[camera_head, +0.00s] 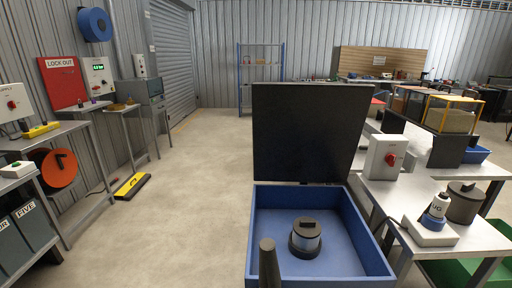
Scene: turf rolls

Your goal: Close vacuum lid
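A large flat black lid (305,132) stands upright at the back edge of an open blue box (345,214). The lid looks hinged along its lower edge, and the box's inside is exposed. Neither of my grippers shows.
A grey table (474,236) at right holds a white switch box (383,157) with a red knob, close beside the blue box. A green bin (445,272) sits under it. Open concrete floor (185,220) lies left of the box. Benches line the left wall.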

